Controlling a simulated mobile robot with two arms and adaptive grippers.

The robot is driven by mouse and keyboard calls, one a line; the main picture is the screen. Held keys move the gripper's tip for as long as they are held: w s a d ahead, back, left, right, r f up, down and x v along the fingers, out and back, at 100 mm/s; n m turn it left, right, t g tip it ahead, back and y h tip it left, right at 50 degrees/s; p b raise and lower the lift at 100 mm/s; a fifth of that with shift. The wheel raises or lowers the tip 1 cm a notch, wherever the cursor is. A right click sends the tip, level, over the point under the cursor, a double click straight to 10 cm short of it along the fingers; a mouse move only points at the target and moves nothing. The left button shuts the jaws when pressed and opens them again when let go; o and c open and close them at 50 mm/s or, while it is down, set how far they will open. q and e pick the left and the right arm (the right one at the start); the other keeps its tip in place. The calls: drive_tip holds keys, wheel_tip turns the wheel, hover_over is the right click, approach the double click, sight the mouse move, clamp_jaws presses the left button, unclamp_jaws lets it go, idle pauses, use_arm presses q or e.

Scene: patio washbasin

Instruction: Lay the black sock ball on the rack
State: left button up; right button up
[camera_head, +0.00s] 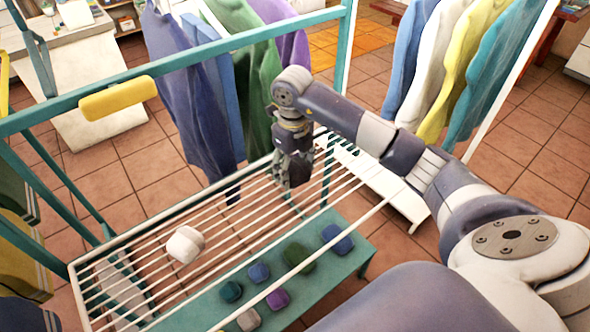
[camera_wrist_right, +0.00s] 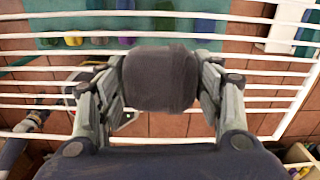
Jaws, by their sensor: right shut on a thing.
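My right gripper (camera_head: 293,180) points down over the far right part of the white wire rack (camera_head: 75,270). In the right wrist view, its two fingers are shut on the black sock ball (camera_wrist_right: 160,78), one on each side. In the head view the ball can hardly be told from the dark fingers. The rack's bars (camera_wrist_right: 240,17) show behind the ball in the wrist view; I cannot tell whether the ball touches them. My left gripper is not in view.
A white sock ball (camera_head: 185,244) lies on the rack's left part. Several coloured balls, including a green one (camera_head: 299,257), lie on the teal bench (camera_head: 345,262) below. Hanging clothes (camera_head: 190,90) and a teal rail with a yellow bar (camera_head: 118,98) stand behind. The rack's middle is clear.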

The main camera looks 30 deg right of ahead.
sight(296, 173)
drive_tip(key=shift+w+d, duration=0.4)
drive_tip(key=shift+d, duration=0.25)
wheel_tip(296, 173, down, 4)
drive_tip(key=shift+r+p, duration=0.25)
drive_tip(key=shift+p, duration=0.35)
drive_tip(key=shift+f, duration=0.1)
drive_tip(key=shift+c, duration=0.2)
drive_tip(key=shift+f, duration=0.15)
drive_tip(key=o, duration=1.1)
drive_tip(key=shift+c, duration=0.2)
